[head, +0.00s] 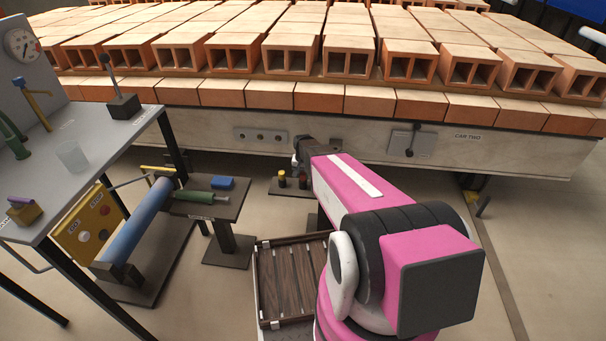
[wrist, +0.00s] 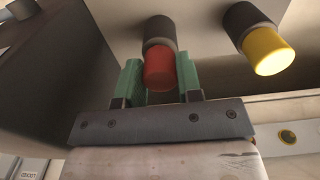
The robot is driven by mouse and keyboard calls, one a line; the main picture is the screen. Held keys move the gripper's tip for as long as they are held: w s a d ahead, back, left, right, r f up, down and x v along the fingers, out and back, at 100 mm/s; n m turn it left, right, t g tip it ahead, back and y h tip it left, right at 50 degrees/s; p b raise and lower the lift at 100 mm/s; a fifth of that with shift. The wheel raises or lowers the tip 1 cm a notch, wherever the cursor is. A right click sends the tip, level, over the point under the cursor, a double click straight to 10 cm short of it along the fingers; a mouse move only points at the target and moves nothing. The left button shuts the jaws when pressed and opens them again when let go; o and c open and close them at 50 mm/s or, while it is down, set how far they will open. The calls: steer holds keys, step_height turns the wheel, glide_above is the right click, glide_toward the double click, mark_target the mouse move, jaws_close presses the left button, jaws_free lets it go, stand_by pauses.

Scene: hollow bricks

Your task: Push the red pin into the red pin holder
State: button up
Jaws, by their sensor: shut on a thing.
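The red pin (wrist: 159,70) is a short red cylinder with its far end at a dark round collar (wrist: 156,30) in the wrist view. My gripper (wrist: 160,80) has its green fingers on either side of the red pin and is shut on it. How deep the pin sits in the collar cannot be told. In the head view the pin (head: 303,180) is small and dark red on a low stand, just below my gripper (head: 300,163). Which part is the red pin holder is not clear.
A yellow pin (wrist: 269,50) stands in its own dark collar beside the red one. The brick-laden car (head: 350,135) rises close behind the stand (head: 290,192). A slatted wooden crate (head: 262,290) lies on the floor in front. A grey table (head: 100,130) stands at left.

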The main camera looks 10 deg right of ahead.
steer(key=shift+f, duration=0.15)
steer(key=o, duration=1)
step_height(320, 180, up, 11)
steer(key=shift+s+f, duration=0.1)
